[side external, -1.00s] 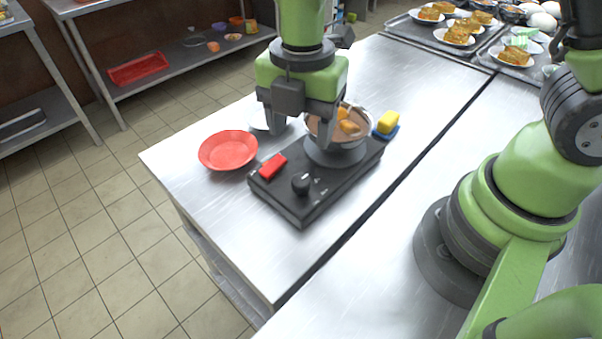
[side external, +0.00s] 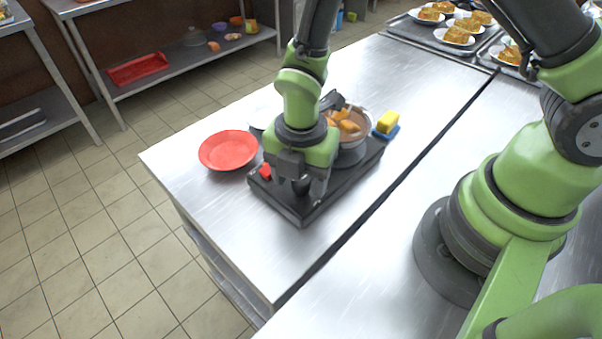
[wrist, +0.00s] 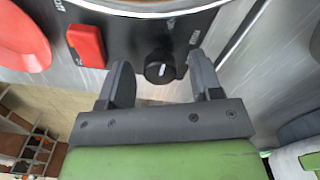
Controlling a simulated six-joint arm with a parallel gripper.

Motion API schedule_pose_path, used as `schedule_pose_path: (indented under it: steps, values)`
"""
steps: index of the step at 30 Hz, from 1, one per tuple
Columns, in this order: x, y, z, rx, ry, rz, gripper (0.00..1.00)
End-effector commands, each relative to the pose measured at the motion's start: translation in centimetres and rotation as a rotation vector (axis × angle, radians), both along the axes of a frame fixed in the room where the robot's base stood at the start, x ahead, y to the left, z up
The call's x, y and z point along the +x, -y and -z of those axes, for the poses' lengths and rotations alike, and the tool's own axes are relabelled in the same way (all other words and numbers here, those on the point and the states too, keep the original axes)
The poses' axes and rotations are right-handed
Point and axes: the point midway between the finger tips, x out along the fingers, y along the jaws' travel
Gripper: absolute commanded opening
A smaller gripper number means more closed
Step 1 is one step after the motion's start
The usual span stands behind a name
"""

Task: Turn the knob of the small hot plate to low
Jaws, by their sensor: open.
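The small hot plate (side external: 345,184) is a black slab on the steel counter, with a pan of orange pieces (side external: 347,126) on its far part. Its round black knob (wrist: 159,67) shows in the wrist view with a pale pointer line, and white marks are printed around it. A red switch (wrist: 86,45) sits left of the knob, and it also shows in the side view (side external: 265,171). My gripper (wrist: 160,75) is open, one finger on each side of the knob, with gaps visible. In the side view my gripper (side external: 297,195) mostly hides the knob.
A red plate (side external: 228,150) lies left of the hot plate. A yellow sponge on a blue one (side external: 387,124) is to its right. Trays of plated food (side external: 452,38) stand at the back right. The near counter is clear.

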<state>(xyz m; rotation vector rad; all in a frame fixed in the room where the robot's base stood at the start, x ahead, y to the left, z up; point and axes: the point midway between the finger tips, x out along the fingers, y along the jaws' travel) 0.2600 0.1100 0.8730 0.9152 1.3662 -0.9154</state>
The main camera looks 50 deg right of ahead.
Motion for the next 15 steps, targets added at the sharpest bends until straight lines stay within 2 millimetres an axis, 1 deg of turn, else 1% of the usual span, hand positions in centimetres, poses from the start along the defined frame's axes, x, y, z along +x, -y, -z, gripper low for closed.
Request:
schedule_pose_path:
  steps: [1, 2, 3, 5, 6, 8, 15]
  values:
    - [0.0, 0.0, -0.02, 0.0, 0.0, 0.0, 0.59]
    - [0.0, 0.0, -0.02, 0.0, 0.0, 0.0, 0.55]
    - [0.0, 0.0, -0.03, 0.0, 0.0, 0.0, 0.45]
    - [0.0, 0.0, -0.03, 0.0, 0.0, 0.0, 0.32]
    - [0.0, 0.0, -0.04, 0.0, 0.0, 0.0, 0.22]
    - [0.0, 0.0, -0.04, 0.0, 0.0, 0.0, 0.1]
    - [0.0, 0.0, -0.05, 0.0, 0.0, 0.012, 0.1]
